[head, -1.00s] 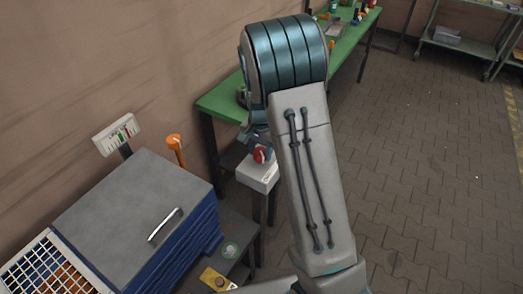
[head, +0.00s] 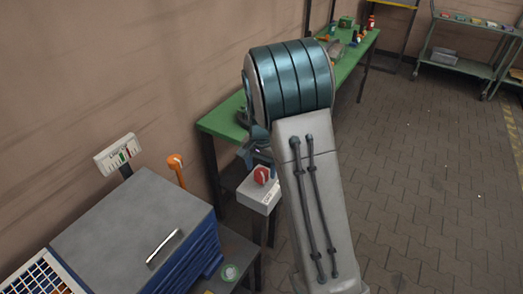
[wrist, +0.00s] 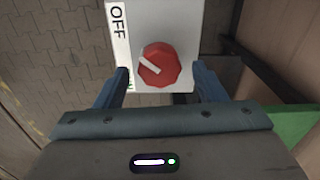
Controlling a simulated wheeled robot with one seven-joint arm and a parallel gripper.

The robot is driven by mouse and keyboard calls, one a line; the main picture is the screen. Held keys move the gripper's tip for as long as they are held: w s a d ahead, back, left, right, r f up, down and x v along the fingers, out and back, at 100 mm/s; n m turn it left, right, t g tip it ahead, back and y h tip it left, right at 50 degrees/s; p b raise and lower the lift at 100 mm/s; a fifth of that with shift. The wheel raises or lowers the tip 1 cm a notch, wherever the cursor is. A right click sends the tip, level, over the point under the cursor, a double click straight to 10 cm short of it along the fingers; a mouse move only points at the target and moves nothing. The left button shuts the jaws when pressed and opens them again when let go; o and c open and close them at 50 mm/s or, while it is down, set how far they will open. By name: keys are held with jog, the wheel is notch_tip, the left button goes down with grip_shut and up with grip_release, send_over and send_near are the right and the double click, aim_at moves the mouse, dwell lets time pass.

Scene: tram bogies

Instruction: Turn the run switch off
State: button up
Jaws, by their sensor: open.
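The run switch is a red rotary knob (wrist: 159,65) with a white pointer bar, on a pale box (wrist: 185,16). An OFF label (wrist: 118,22) runs along the box's left side in the wrist view. The pointer slants towards the upper left; a bit of green marking shows low on the label strip. In the head view the red knob (head: 261,175) sits on top of the box (head: 254,194). My gripper (wrist: 160,82) is open, its fingers on either side of the knob and apart from it in the wrist view. In the head view my gripper (head: 256,157) is just above the knob, partly hidden by my arm.
A grey-topped blue cabinet (head: 130,225) with a handle stands at the left. A gauge panel (head: 117,153) and an orange post (head: 176,168) stand behind it. A green bench (head: 222,118) runs along the wall.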

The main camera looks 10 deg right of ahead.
aim_at(262, 173)
notch_tip(262, 173, up, 12)
jog(key=shift+b, duration=0.4)
jog(key=s+r+n+t, duration=0.2)
jog(key=s+n, duration=0.6)
jog(key=s, duration=1.7)
jog(key=shift+r+t, duration=0.3)
jog(key=shift+t, duration=0.2)
